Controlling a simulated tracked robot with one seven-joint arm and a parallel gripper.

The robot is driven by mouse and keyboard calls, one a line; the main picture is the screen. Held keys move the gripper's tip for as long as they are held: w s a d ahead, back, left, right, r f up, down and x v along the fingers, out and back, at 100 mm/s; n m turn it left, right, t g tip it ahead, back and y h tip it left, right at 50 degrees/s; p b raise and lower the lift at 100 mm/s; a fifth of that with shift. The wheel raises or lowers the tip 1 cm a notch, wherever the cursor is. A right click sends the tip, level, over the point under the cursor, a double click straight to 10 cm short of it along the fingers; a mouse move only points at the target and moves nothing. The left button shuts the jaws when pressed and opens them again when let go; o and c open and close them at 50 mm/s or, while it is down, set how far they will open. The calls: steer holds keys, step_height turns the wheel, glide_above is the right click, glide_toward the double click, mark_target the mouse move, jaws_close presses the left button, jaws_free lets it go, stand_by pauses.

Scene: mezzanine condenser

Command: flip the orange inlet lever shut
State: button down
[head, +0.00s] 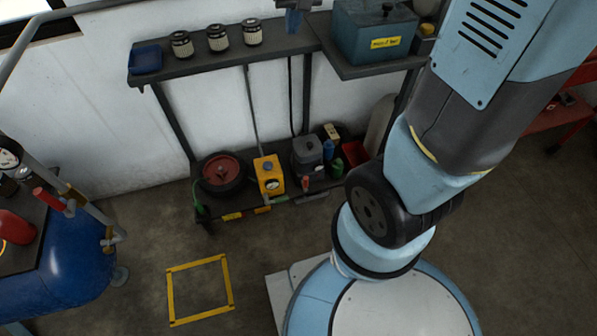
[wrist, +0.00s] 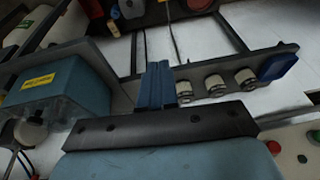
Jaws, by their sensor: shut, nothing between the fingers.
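A red-orange handle (head: 48,199) sticks out beside the pipework at the left edge of the head view, over the blue tank (head: 80,258). It looks most like the inlet lever, but I cannot tell for sure or read its position. My gripper (head: 293,20) shows at the top of the head view, in front of the upper shelf and far to the right of that handle. In the wrist view its blue fingers (wrist: 158,85) are together with nothing between them. I cannot make out the lever in the wrist view.
The upper shelf (head: 205,70) holds several filter cans (head: 218,38), a blue tray (head: 146,59) and a teal box (head: 373,32). The lower shelf holds a yellow unit (head: 269,175) and other items. Open floor with a yellow taped square (head: 200,320) lies between tank and base.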

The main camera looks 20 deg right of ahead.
steer(key=w+a+f+g+h, duration=0.1)
steer(key=w+a+f, duration=0.25)
steer(key=f, duration=0.65)
steer(key=w+a+f, duration=0.2)
steer(key=w+f, duration=0.2)
steer(key=f, duration=0.6)
steer(key=w+a+f+g+h, duration=0.1)
steer(key=w+a+f, duration=0.15)
steer(key=f, duration=0.75)
steer(key=s+d+f+n+h, duration=0.1)
steer(key=s+f, duration=0.2)
steer(key=f, duration=1.4)
steer(key=s+d+f+n+h, duration=0.1)
steer(key=s+f, duration=0.3)
steer(key=f, duration=1.3)
steer(key=shift+d+f+g+h, duration=0.3)
steer(key=shift+d+f+h, duration=0.15)
steer(key=shift+d, duration=0.2)
